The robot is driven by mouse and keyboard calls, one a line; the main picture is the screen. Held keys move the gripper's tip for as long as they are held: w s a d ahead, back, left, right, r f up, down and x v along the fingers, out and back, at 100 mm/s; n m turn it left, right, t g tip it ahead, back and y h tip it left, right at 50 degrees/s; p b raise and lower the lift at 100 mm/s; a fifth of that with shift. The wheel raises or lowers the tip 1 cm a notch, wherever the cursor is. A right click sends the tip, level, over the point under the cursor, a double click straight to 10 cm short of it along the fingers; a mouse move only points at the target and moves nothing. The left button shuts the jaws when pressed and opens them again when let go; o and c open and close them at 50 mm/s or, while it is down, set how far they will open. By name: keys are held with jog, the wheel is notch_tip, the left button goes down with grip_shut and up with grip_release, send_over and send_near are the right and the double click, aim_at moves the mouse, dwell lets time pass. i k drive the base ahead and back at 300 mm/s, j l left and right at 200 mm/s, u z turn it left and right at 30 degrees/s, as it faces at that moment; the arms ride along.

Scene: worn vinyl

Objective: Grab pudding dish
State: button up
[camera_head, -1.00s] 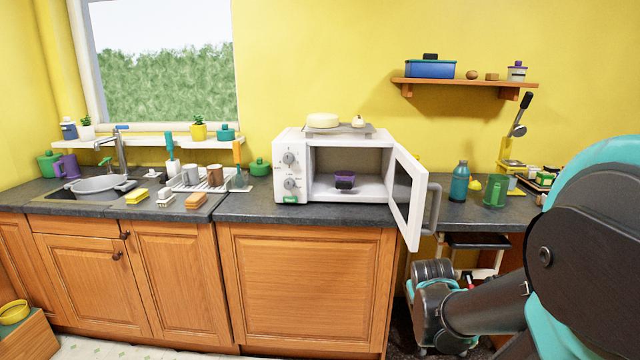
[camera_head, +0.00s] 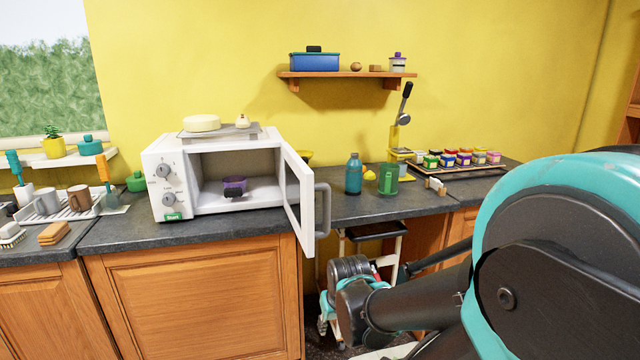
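A small purple dish (camera_head: 234,188) with a dark block-like part at its front sits inside the open white microwave (camera_head: 180,212), on the cavity floor. It looks like the pudding dish, but it is small in the picture. My arm reaches in from the right and bends low in front of the counter, below and right of the microwave. No gripper fingers can be made out, and nothing of my arm touches the dish.
The microwave door (camera_head: 300,200) stands open toward me, right of the cavity. A teal bottle (camera_head: 354,175) and a green cup (camera_head: 388,180) stand on the counter beyond it. A cart (camera_head: 375,232) is under the counter. A drying rack (camera_head: 85,207) is at left.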

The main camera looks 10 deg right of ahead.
aim_at(235, 186)
jog(key=i+l+z, duration=0.2)
jog(key=i+l, duration=0.45)
jog(key=i+l+u, duration=0.15)
jog(key=l+u, duration=0.5)
jog(key=u, duration=0.15)
jog(key=i+l+u, duration=0.1)
jog(key=l+u, duration=0.3)
jog(key=j+z, duration=0.1)
jog(key=z, duration=0.35)
jog(key=j+z, duration=0.1)
jog(key=z, duration=0.35)
jog(key=j+z, duration=0.1)
jog(key=z, duration=0.4)
jog(key=k+z, duration=0.1)
jog(key=z, duration=0.35)
jog(key=j+z, duration=0.1)
jog(key=z, duration=0.35)
jog(key=k+z, duration=0.25)
jog(key=z, duration=0.25)
jog(key=k+u, duration=0.1)
jog(key=u, duration=0.3)
jog(key=k+j+u, duration=0.1)
jog(key=u, duration=0.3)
jog(key=k+u, duration=0.1)
jog(key=u, duration=0.3)
jog(key=j+u, duration=0.15)
jog(key=u, duration=0.25)
jog(key=k+j+u, duration=0.1)
jog(key=u, duration=0.3)
